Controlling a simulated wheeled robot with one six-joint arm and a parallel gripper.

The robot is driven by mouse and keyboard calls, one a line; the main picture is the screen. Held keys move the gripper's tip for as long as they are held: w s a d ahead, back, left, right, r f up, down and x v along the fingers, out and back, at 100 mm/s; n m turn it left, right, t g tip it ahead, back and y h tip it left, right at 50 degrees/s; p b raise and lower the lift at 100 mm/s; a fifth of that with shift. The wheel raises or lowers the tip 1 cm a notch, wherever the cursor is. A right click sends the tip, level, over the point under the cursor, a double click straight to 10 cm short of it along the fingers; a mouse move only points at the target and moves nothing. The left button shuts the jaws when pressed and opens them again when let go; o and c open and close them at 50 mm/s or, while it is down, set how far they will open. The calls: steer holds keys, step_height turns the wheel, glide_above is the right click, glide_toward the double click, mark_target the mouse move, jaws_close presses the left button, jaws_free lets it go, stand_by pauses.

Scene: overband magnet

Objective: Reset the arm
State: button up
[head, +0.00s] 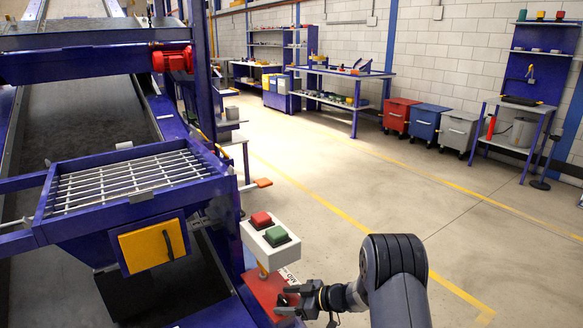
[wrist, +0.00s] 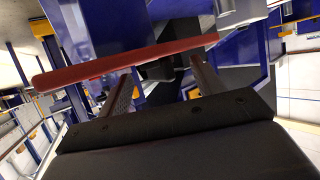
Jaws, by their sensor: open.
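My arm reaches in from the lower right of the head view. My gripper (head: 285,300) is at its end, beside a red plate (head: 262,292) under the button box. In the wrist view the two fingers of my gripper (wrist: 163,72) stand apart, with nothing seen held between them. The edge of the red plate (wrist: 85,71) crosses the wrist view close to the fingertips. I cannot tell whether the fingers touch it.
A button box (head: 270,245) with a red and a green button stands just above my gripper. A blue machine with a white grate (head: 130,180) fills the left. Bins (head: 430,121) and benches line the far wall. The floor (head: 370,190) to the right is clear.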

steer(key=shift+s+a+f+m+t+h+b, duration=0.1)
steer(key=shift+m+t+h+b, duration=0.25)
steer(key=shift+m+t+b, duration=0.45)
steer(key=shift+s+a+f+m+t+h+b, duration=0.1)
steer(key=shift+m+t+h+b, duration=0.25)
steer(key=shift+m+t+b, duration=0.4)
steer(key=shift+r+m+t+b, duration=0.15)
steer(key=shift+m+t+b, duration=0.15)
steer(key=shift+b, duration=0.3)
steer(key=shift+d+r, duration=0.1)
steer(key=shift+r, duration=0.05)
